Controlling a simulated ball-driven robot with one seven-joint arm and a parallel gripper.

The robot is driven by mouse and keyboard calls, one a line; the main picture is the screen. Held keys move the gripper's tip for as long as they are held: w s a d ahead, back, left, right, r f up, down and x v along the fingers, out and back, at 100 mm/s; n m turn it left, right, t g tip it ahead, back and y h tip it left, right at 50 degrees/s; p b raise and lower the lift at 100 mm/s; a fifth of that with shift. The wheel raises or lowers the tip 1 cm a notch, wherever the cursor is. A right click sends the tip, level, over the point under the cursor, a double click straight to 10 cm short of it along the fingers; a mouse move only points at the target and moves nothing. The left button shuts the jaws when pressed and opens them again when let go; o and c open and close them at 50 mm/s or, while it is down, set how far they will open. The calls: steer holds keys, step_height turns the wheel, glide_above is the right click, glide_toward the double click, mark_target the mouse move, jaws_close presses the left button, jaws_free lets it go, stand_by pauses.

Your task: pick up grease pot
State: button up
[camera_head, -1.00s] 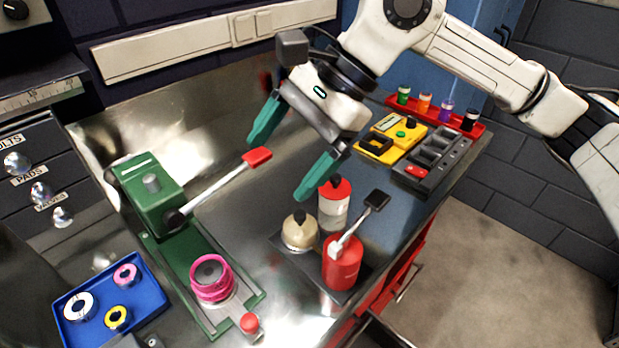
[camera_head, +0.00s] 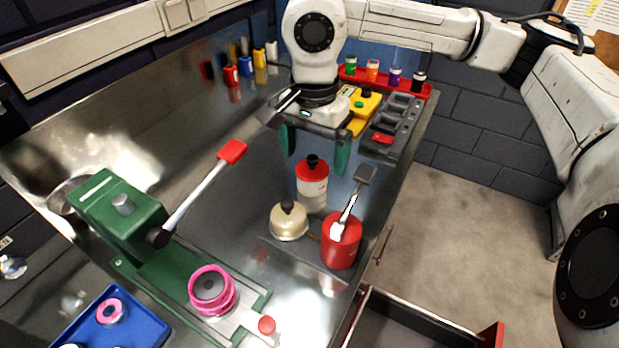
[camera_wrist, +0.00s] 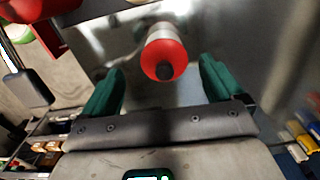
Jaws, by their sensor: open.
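The red pot (camera_head: 341,246) with a brush standing in it looks like the grease pot; it stands upright at the bench's right edge. In the wrist view the red pot (camera_wrist: 40,8) is cut off at the upper left. Left of it is a cream domed pot (camera_head: 288,226) with a black knob. Behind them is a white bottle (camera_head: 313,190) with a red cap and black tip. My gripper (camera_head: 316,155) is open and empty above and behind this bottle, fingers pointing down. In the wrist view the bottle's red cap (camera_wrist: 163,57) shows between the fingertips, apparently untouched.
A green press (camera_head: 125,215) with a red-tipped lever stands left, with a pink ring (camera_head: 213,290) on its base. A blue tray (camera_head: 143,325) is at the front left. A yellow device (camera_head: 360,110) and a grey organizer (camera_head: 398,120) lie behind. An open drawer (camera_head: 400,310) juts out at lower right.

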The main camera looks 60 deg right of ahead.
mark_target(312, 168)
steer(key=shift+w+d+f+p, duration=0.15)
steer(key=shift+f+p, duration=0.1)
steer(key=shift+f, duration=1.2)
steer(key=shift+w+d+f+p, duration=0.1)
steer(key=shift+f+p, duration=0.1)
steer(key=shift+f, duration=1.25)
steer(key=shift+c, duration=0.2)
steer(key=c, duration=1.2)
